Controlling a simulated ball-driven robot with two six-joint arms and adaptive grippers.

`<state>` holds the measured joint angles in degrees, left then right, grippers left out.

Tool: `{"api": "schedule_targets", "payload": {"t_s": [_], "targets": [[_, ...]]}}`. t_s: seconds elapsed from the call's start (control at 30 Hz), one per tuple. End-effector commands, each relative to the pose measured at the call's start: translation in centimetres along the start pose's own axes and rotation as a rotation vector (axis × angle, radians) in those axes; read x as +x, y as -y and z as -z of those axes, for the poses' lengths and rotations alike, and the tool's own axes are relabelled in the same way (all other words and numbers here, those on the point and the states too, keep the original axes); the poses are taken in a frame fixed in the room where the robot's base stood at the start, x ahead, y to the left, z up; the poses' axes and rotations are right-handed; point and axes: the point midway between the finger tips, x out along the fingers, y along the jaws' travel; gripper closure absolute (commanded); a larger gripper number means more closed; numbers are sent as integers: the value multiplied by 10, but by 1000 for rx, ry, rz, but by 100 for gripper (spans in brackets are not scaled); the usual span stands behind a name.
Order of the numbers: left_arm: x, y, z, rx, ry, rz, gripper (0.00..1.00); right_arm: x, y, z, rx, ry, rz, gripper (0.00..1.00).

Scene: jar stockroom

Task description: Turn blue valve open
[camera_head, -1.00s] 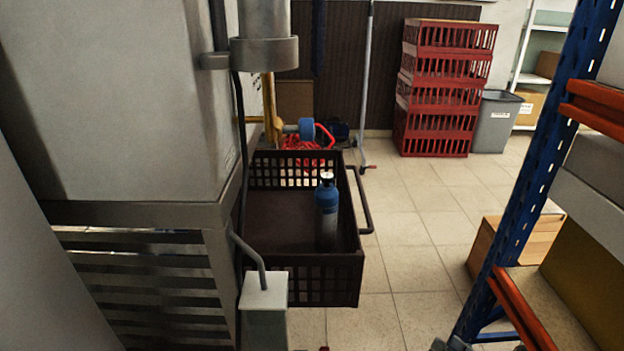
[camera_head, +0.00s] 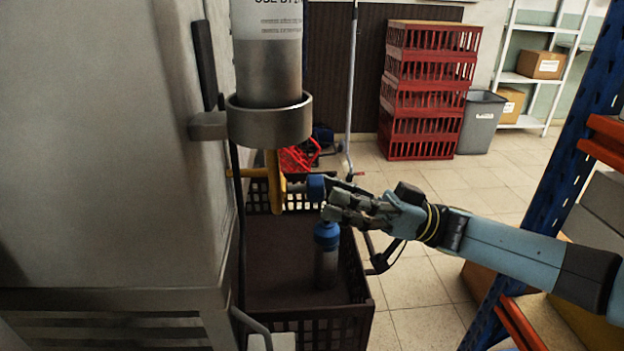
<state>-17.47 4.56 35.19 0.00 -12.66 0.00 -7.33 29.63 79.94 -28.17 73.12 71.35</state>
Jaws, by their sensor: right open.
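The blue valve (camera_head: 316,187) is a round blue knob at the side end of a yellow pipe (camera_head: 275,182), under a grey cylinder. My right gripper (camera_head: 332,198) comes in from the right with its fingers open. Its fingertips are close to the valve's right side, and the upper finger overlaps part of it in the picture. I cannot tell whether they touch. My left gripper is not in view.
A dark crate (camera_head: 362,318) stands below, holding a bottle with a blue top (camera_head: 327,238) just under my right fingers. A grey cylinder in a ring holder (camera_head: 268,122) hangs above left. A blue rack post (camera_head: 572,150) stands right. Red crates (camera_head: 430,90) are behind.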

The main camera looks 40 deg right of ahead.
Motion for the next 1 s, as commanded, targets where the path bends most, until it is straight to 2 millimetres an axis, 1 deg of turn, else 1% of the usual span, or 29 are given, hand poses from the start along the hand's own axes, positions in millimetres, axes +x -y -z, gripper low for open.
{"api": "schedule_targets", "payload": {"t_s": [0.03,0.2,0.33,0.57,0.67,1.0], "targets": [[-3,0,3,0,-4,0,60,10,1,2,-2,-4,3,40],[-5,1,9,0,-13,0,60,31,0,1,-1,-2,1,40],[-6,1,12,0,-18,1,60,37,0,0,0,-1,0,40],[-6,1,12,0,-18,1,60,38,0,0,0,0,-1,40],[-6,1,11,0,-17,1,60,37,0,0,0,0,-1,50],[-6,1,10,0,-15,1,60,37,0,0,0,0,-1,95]]}}
